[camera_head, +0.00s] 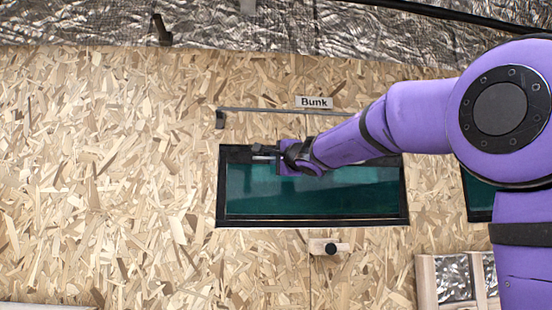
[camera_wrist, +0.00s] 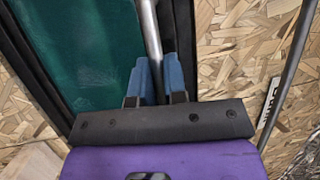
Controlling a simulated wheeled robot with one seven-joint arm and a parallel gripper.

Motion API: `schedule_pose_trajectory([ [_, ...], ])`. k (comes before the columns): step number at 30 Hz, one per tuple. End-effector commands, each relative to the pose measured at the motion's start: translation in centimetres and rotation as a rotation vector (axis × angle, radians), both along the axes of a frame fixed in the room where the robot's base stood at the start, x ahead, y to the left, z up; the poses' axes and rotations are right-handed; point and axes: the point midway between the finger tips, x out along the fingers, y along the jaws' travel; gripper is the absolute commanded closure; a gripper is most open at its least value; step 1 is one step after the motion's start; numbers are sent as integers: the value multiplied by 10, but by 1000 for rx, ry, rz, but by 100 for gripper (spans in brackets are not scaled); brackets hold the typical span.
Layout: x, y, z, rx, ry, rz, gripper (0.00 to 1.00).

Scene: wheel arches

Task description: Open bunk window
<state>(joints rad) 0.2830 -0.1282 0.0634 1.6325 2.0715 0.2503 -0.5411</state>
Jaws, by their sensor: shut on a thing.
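The bunk window (camera_head: 310,205) has green glass in a black frame and sits in the chipboard wall under a "Bunk" label (camera_head: 314,102). It looks flush with the wall; any small gap cannot be told. My gripper (camera_head: 264,153) is at the upper left part of the window. In the wrist view its blue fingers (camera_wrist: 153,78) are closed around a grey metal bar handle (camera_wrist: 149,25) beside the window's black frame. The glass shows at the left of that view (camera_wrist: 85,50). My arm hides the window's upper right part in the head view.
A thin rail (camera_head: 260,110) with a dark end runs above the window. A black knob (camera_head: 331,248) on a wooden block is below it. Another dark window (camera_head: 478,198) is at the right, partly behind my arm. A wooden-framed panel (camera_head: 427,285) stands lower right.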

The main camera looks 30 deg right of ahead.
Motion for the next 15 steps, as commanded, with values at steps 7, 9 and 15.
schedule_pose_trajectory([
  [7,-32,12,-24,2,2,-3,100],
  [9,-35,13,-27,1,2,-2,100],
  [15,-37,15,-29,1,2,-2,100],
])
